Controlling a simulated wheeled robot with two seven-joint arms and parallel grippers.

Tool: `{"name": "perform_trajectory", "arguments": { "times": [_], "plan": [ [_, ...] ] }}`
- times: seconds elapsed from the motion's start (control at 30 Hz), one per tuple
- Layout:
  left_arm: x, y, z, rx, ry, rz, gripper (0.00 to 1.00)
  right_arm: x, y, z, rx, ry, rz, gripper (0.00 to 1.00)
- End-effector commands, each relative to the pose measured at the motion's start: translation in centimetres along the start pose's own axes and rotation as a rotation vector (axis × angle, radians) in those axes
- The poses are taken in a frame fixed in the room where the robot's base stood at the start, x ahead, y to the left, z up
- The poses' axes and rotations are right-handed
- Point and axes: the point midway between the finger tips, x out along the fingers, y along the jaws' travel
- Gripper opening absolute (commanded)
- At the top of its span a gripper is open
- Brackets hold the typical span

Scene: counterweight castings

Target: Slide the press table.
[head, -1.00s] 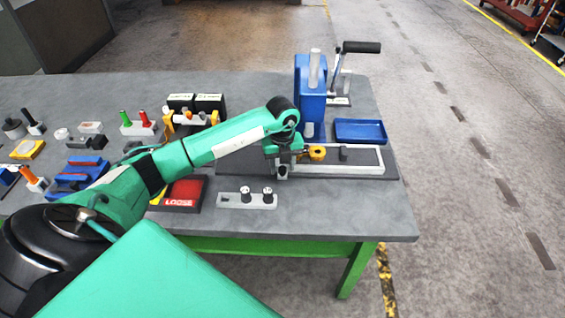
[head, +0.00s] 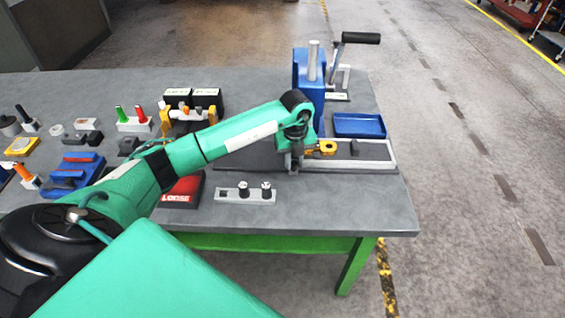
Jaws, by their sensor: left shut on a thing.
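The press table is a light grey slide (head: 376,165) lying on a dark base plate in front of the blue press (head: 305,75). A yellow part (head: 325,147) and a small dark block (head: 357,148) sit on it. My left gripper (head: 294,163) is at the slide's left end, pointing down, shut on the press table. The arm's wrist hides the exact place of the grip. My right gripper is not in view.
A blue tray (head: 359,125) lies behind the slide, near the press lever (head: 358,38). A grey block with two dark knobs (head: 246,194) lies in front. A red box marked LOOSE (head: 183,191) and several fixtures stand left. The bench's front right corner is clear.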

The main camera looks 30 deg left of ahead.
Motion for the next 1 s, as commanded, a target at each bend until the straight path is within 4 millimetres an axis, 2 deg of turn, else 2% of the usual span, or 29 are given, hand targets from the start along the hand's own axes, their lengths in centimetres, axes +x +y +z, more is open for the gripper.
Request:
{"name": "perform_trajectory", "arguments": {
  "times": [0.1,0.4,0.43,0.53,0.83,1.0],
  "plan": [
    [0.1,-1.1,-0.3,0.001,-0.001,-0.003,0.0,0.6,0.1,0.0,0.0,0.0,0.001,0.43],
    [-0.1,-1.3,-0.4,0.001,0.0,-0.005,0.0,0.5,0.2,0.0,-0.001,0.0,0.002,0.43],
    [-0.1,-1.3,-0.4,0.001,0.0,-0.005,0.25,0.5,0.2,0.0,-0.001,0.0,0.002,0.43],
    [-0.1,-1.3,-0.3,0.001,0.0,-0.004,0.43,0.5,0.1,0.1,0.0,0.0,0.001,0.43],
    [-0.2,-1.2,-0.3,0.0,-0.001,-0.001,0.43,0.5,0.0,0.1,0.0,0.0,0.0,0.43],
    [-1.7,-1.3,-0.2,0.002,-0.002,-0.004,0.43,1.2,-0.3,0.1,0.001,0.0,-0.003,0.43]
  ]
}}
